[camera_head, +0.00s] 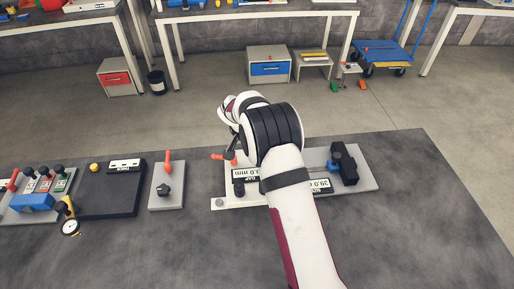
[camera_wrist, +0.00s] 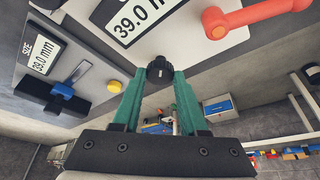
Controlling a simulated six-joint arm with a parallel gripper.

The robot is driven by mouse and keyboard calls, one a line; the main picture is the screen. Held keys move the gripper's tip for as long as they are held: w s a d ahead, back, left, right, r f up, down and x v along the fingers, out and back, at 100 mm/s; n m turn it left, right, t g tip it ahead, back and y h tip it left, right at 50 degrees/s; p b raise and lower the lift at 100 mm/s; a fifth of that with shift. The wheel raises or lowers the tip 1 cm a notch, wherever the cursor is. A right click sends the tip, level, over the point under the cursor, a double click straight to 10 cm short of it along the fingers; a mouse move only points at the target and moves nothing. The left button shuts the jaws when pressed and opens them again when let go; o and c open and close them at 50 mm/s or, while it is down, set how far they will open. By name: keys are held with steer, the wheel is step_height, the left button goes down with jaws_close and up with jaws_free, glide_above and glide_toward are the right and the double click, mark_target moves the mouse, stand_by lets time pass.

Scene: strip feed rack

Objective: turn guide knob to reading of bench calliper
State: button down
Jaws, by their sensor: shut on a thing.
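My gripper (camera_wrist: 158,78) has its two green fingers on either side of the black guide knob (camera_wrist: 159,66) and is shut on it. In the wrist view, the display (camera_wrist: 138,18) on the light plate beside the knob reads 39.0 mm; its label is cut off. The bench calliper (camera_wrist: 62,90), with a blue slider, lies to the left, and its SIZE display (camera_wrist: 40,55) also reads 39.0 mm. In the head view, the calliper (camera_head: 343,164) shows right of my arm; my arm hides the knob and fingertips, and partly covers both displays.
An orange lever (camera_wrist: 258,18) stands close to the right of the knob. A yellow button (camera_wrist: 115,87) is near the calliper. A plate with another orange lever (camera_head: 168,160), a black board (camera_head: 110,195) and a small dial gauge (camera_head: 70,227) lie left on the bench. The front right bench is clear.

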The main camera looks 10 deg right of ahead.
steer(key=shift+a+f+m+g, duration=0.1)
steer(key=shift+m+g, duration=0.2)
steer(key=shift+m, duration=0.3)
steer(key=shift+c, duration=2.2)
jaws_free()
steer(key=v, duration=1.6)
steer(key=shift+f, duration=0.1)
